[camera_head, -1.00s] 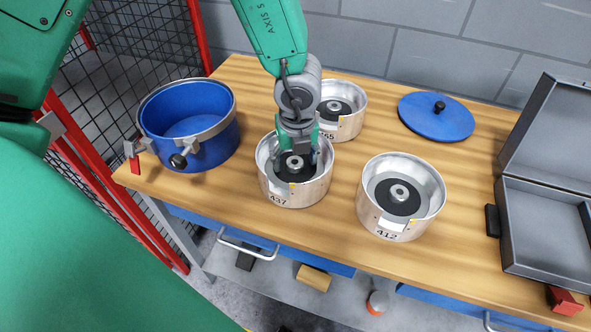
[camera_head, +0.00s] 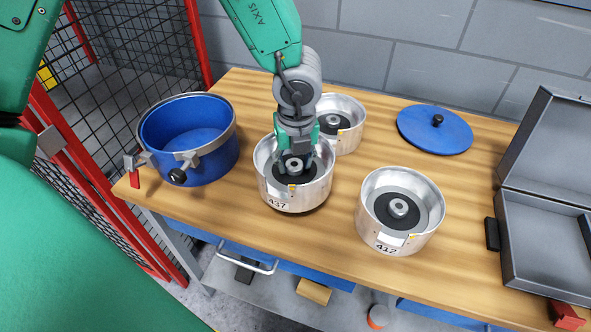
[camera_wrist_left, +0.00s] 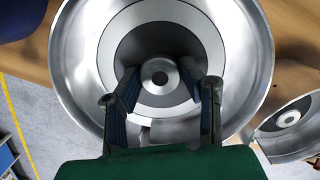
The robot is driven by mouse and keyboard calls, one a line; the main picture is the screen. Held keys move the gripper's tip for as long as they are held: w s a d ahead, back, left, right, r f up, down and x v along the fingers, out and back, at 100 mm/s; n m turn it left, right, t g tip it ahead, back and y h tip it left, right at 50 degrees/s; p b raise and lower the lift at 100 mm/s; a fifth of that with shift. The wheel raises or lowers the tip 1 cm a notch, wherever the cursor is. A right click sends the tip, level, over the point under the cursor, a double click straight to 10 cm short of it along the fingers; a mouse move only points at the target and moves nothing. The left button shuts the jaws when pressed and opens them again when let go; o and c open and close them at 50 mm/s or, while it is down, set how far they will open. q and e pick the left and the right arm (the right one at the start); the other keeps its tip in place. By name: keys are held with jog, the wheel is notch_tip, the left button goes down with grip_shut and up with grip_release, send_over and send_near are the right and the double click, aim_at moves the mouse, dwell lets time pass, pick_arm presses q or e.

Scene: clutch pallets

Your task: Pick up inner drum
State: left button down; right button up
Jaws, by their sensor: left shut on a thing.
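The silver drum marked 437 (camera_head: 310,194) is an open metal bowl with a dark ring and a central hub. My left gripper (camera_head: 294,163) reaches down into it from above and is shut on its hub. A dark shadow shows under the drum, and it appears raised slightly off the table. In the left wrist view, the two fingers (camera_wrist_left: 161,78) stand on either side of the hub, inside the drum's shiny wall (camera_wrist_left: 78,60). Drum 412 (camera_head: 412,236) sits at the right, and another drum (camera_head: 350,139) stands behind, partly hidden. My right gripper is out of view.
A blue pot (camera_head: 190,165) with metal clamps stands at the left of the wooden table (camera_head: 330,230). A blue lid (camera_head: 434,131) lies at the back right. An open grey case (camera_head: 540,250) is at the right edge. A mesh fence (camera_head: 140,45) borders the left.

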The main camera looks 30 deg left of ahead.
aim_at(296, 164)
pick_arm(q)
notch_tip(296, 164, up, 15)
jog(key=p, duration=0.1)
jog(key=shift+f, duration=0.2)
jog(key=shift+w+d, duration=0.1)
